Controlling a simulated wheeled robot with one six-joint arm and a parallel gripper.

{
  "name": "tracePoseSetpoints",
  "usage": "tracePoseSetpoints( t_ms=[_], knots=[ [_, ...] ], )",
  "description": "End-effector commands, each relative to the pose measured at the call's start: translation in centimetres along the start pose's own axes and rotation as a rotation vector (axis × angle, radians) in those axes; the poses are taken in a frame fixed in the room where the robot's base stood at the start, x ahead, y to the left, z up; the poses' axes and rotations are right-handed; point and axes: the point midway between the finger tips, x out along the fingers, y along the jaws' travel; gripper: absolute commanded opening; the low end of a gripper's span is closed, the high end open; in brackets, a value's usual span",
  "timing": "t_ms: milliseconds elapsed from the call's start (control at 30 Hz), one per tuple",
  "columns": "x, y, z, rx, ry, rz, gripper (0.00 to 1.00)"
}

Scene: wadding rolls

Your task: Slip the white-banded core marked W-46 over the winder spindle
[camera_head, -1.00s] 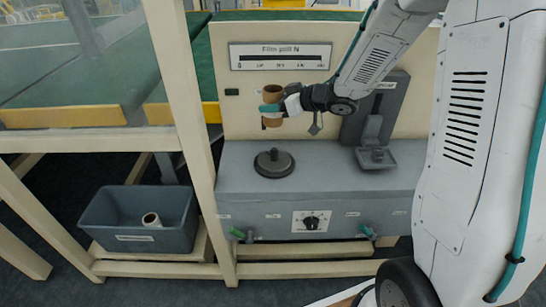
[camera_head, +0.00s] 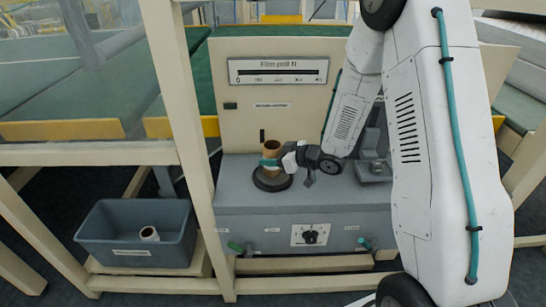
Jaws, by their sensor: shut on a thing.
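The brown core (camera_head: 271,149) stands upright in my gripper (camera_head: 272,162), whose teal-tipped fingers are shut on it at mid-height. Its white band and the W-46 mark cannot be made out. The winder spindle's round dark base (camera_head: 273,182) sits on the grey bench top, directly under the core. The core's lower end is at or just above this base. The spindle's raised middle is hidden by the core and fingers, so I cannot tell whether the core is around it or just above it.
A grey bin (camera_head: 115,250) at the lower left holds a white roll (camera_head: 149,234). The cream panel (camera_head: 240,130) rises behind. The bench top (camera_head: 235,190) left of the spindle is clear.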

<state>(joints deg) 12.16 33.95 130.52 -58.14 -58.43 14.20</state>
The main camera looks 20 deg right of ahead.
Motion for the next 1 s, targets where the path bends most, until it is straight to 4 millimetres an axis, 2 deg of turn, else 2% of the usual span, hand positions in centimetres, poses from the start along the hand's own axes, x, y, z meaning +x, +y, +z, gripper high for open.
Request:
tracePoseSetpoints(
  t_ms=[233,267,333,700,867,1000],
  knots=[
    [0.1,0.0,0.2,0.0,0.0,0.0,0.27],
    [0.1,0.0,0.2,0.0,0.0,0.0,0.53],
    [0.1,0.0,0.2,0.0,0.0,0.0,0.72],
    [-0.2,0.0,-0.2,0.0,0.001,0.001,0.72],
    [-2.7,0.1,-0.1,0.002,0.001,0.004,0.72],
    [-5.8,0.2,-0.2,0.001,0.002,0.005,0.72]
  ],
)
